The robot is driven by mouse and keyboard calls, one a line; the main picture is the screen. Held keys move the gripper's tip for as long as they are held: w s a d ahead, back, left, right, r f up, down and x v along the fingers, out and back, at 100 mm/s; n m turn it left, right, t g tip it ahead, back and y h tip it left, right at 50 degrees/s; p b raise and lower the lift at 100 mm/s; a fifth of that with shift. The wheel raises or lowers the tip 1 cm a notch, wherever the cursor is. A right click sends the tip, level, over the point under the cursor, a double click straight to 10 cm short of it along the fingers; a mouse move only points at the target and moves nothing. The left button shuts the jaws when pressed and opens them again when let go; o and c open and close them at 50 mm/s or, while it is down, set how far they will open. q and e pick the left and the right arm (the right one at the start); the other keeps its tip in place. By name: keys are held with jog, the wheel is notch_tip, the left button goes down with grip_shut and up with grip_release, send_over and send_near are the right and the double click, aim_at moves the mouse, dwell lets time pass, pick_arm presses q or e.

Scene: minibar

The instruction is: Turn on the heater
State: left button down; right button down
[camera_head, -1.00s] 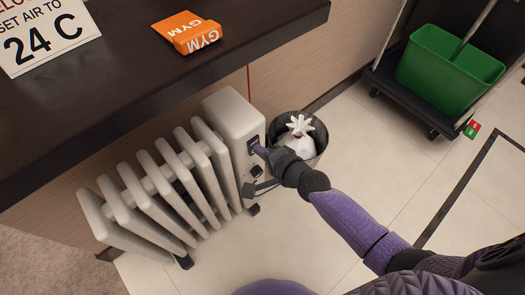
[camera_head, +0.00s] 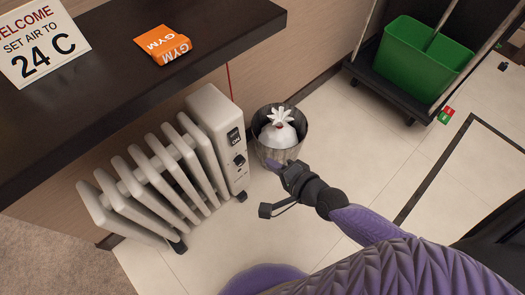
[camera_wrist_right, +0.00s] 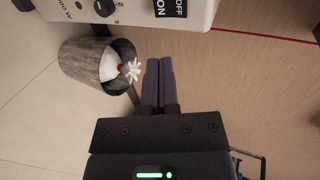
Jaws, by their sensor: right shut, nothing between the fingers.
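The heater (camera_head: 213,122) is a white oil radiator standing on the floor beside the counter. Its end panel carries a dark ON/OFF switch (camera_head: 233,136) at the top and a knob (camera_head: 239,160) below. In the right wrist view the ON/OFF switch (camera_wrist_right: 171,8) and the numbered knob (camera_wrist_right: 104,8) show at the top edge. My right gripper (camera_head: 272,163) is to the right of the panel, apart from it. Its fingers (camera_wrist_right: 159,82) are together and empty. The panel is unobstructed in the head view. My left gripper is not in view.
A dark bin (camera_head: 262,153) with a white bag (camera_head: 279,130) stands right of the heater, close to my right gripper. The black counter (camera_head: 110,85) overhangs behind, holding a sign (camera_head: 40,45) and orange GYM item (camera_head: 163,44). A green bucket cart (camera_head: 420,60) stands farther right.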

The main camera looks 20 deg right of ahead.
aim_at(236, 143)
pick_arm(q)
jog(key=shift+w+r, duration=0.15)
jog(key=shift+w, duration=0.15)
pick_arm(e)
jog(key=shift+s+d+r, duration=0.15)
jog(key=shift+s+r, duration=0.1)
jog(key=shift+s, duration=0.3)
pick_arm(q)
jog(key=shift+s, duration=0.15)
pick_arm(e)
jog(key=shift+f, duration=0.1)
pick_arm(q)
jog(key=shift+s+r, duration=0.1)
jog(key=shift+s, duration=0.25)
pick_arm(e)
jog(key=shift+s+f, duration=0.2)
jog(key=shift+f, duration=0.55)
